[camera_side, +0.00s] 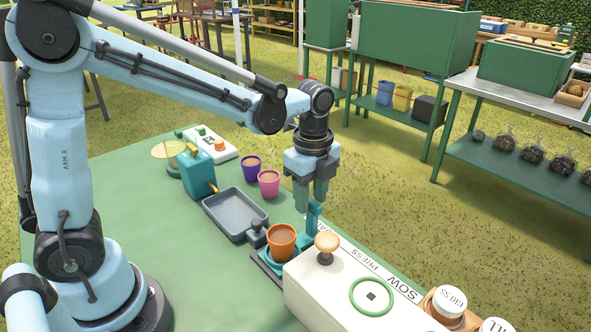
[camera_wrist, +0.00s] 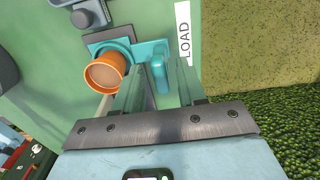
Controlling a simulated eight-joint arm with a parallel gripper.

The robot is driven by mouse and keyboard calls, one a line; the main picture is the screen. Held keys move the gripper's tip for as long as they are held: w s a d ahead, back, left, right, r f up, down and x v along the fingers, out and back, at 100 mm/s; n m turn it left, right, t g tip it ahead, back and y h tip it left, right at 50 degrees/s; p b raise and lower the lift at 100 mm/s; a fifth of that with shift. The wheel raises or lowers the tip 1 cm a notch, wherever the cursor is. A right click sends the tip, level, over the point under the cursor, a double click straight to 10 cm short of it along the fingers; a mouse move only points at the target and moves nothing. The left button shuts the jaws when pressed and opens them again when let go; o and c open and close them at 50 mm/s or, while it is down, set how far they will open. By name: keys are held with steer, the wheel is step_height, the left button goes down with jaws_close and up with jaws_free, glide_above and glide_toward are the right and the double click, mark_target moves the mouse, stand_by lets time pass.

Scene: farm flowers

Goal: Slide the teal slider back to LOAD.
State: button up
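The teal slider has an upright handle (camera_side: 313,218) and a cradle, which shows in the wrist view (camera_wrist: 146,50), around an orange pot (camera_side: 282,242) with brown fill. It sits on a dark rail (camera_side: 262,262) beside the white press (camera_side: 335,290). The white LOAD label (camera_wrist: 184,34) lies to the right of the handle in the wrist view. My gripper (camera_side: 311,203) points down over the handle. In the wrist view its two fingers (camera_wrist: 157,84) stand apart, with the handle between or just beyond their tips. Contact cannot be told.
The press has a wooden knob (camera_side: 326,243) and a green ring (camera_side: 371,295). A grey tray (camera_side: 236,215), a purple pot (camera_side: 251,167) and a pink pot (camera_side: 269,183) stand behind. A teal dispenser (camera_side: 196,173) is at back left. The green table's left part is clear.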

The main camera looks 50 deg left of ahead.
steer(key=shift+d+r, duration=0.1)
step_height(320, 180, up, 12)
stand_by(0.9)
steer(key=s+a+f+n+t, duration=0.5)
steer(key=s+f+n+t, duration=0.2)
steer(key=n, duration=1.1)
steer(key=shift+s, duration=0.9)
